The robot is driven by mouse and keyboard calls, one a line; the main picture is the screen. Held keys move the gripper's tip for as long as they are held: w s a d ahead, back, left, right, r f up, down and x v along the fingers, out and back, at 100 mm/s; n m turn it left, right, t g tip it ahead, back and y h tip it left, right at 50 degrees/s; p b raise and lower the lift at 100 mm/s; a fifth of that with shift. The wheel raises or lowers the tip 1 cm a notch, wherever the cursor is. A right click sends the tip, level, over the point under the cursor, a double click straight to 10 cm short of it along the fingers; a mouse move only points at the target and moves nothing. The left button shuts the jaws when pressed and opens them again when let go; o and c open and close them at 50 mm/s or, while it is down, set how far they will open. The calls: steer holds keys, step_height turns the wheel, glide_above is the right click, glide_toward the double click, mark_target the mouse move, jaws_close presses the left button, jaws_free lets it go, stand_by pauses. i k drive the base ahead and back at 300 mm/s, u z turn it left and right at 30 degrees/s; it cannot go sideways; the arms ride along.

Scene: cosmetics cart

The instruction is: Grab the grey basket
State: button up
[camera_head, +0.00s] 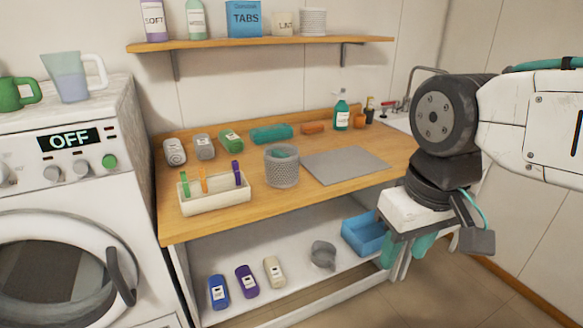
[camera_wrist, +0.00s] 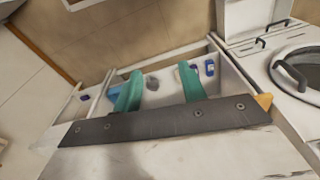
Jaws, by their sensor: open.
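The grey basket (camera_head: 282,168) is a round, mesh-sided container standing upright on the wooden counter (camera_head: 200,226) in the head view. It stands between the cream tray and a flat grey board (camera_head: 345,164). My gripper (camera_head: 405,256) is at the right, in front of the counter and well apart from the basket. Its two green fingers are spread with nothing between them, and they also show in the wrist view (camera_wrist: 161,88). I cannot make out the basket in the wrist view.
The cream tray (camera_head: 215,202) holds several coloured sticks. Several bottles and rolls line the counter's back. A small grey pot (camera_head: 323,254), a blue bin (camera_head: 364,236) and several bottles stand on the lower white shelf. A washing machine (camera_head: 70,210) stands left.

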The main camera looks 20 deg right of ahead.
mark_target(279, 173)
steer(key=z, duration=3.05)
steer(key=k, duration=1.05)
steer(key=u, duration=1.7)
steer(key=i, duration=1)
steer(key=z, duration=0.05)
